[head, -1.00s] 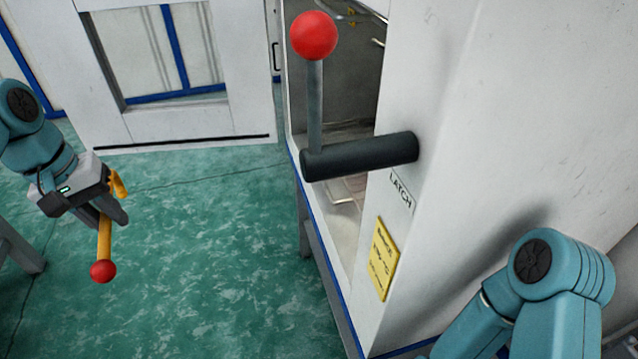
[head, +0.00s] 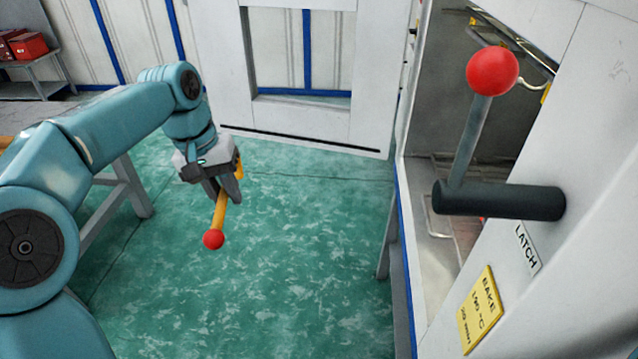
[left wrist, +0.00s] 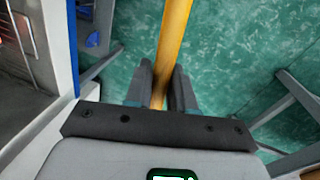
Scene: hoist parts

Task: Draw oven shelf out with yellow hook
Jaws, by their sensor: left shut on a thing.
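My left gripper (head: 222,190) is shut on the yellow hook (head: 219,212), a yellow rod with a red ball at its lower end. It holds the hook in the air over the green floor, left of the oven. In the left wrist view the yellow rod (left wrist: 172,50) runs between the two dark fingers. The oven (head: 572,130) is a white cabinet at the right with its front open. Inside it, a wire shelf (head: 440,205) shows in part; the wall and latch hide the rest. My right gripper is not in view.
A latch lever with a red ball (head: 492,71) and a dark cylinder (head: 500,200) stick out from the oven front. A white windowed door (head: 225,60) stands behind. Red boxes (head: 27,45) sit on a shelf at far left. Open floor lies between.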

